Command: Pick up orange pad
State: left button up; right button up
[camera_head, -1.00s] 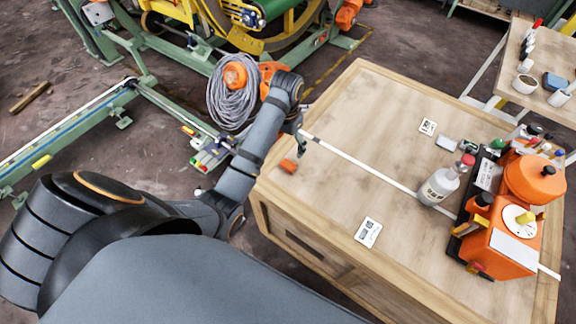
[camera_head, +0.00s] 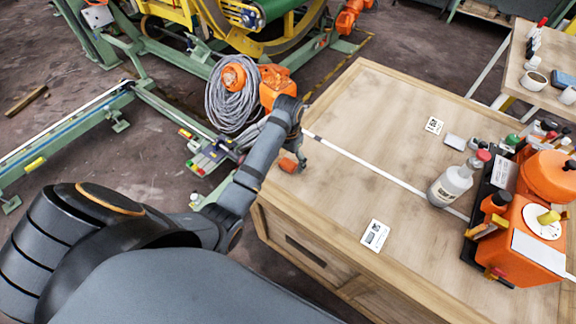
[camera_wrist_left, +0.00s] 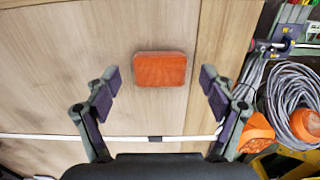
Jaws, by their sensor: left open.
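The orange pad (camera_head: 289,165) lies flat on the wooden workbench (camera_head: 335,205) near its left edge in the head view. In the left wrist view the pad (camera_wrist_left: 160,69) is a rounded orange block, lying ahead of the fingers and roughly centred between them. My left gripper (camera_wrist_left: 160,88) is open and empty, with one finger on each side and clear room between each finger and the pad. In the head view the left gripper (camera_head: 298,160) is close beside and above the pad, partly covered by its own wrist. My right gripper is not in view.
A white strip (camera_head: 385,175) crosses the bench. A bottle (camera_head: 450,185) and an orange machine (camera_head: 520,240) stand at the bench's right. Printed cards (camera_head: 375,235) lie flat on it. A coiled grey cable (camera_head: 232,100) is beyond the bench's left edge. The bench middle is clear.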

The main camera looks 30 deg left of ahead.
aim_at(288, 166)
pick_arm(q)
jog(key=shift+c, duration=0.3)
jog(key=c, duration=1)
jog(key=shift+r, duration=0.1)
jog(key=shift+r, duration=0.2)
jog(key=r+p, duration=0.1)
jog(key=r, duration=0.1)
jog(key=s+r, duration=0.1)
jog(key=r, duration=0.1)
jog(key=shift+d+r+p, duration=0.2)
jog(key=shift+r+p, duration=0.05)
jog(key=shift+p, duration=0.1)
jog(key=s+d+r+p, duration=0.1)
jog(key=s+r+p, duration=0.1)
jog(key=s+p, duration=0.1)
jog(key=s+d+r+p, duration=0.2)
jog(key=s+r+p, duration=0.1)
jog(key=s, duration=0.2)
jog(key=s+d+r+p, duration=0.1)
jog(key=s+r+p, duration=0.2)
jog(key=s, duration=0.1)
jog(key=shift+s+d+p, duration=0.1)
jog(key=shift+d+p, duration=0.15)
jog(key=shift+p, duration=0.1)
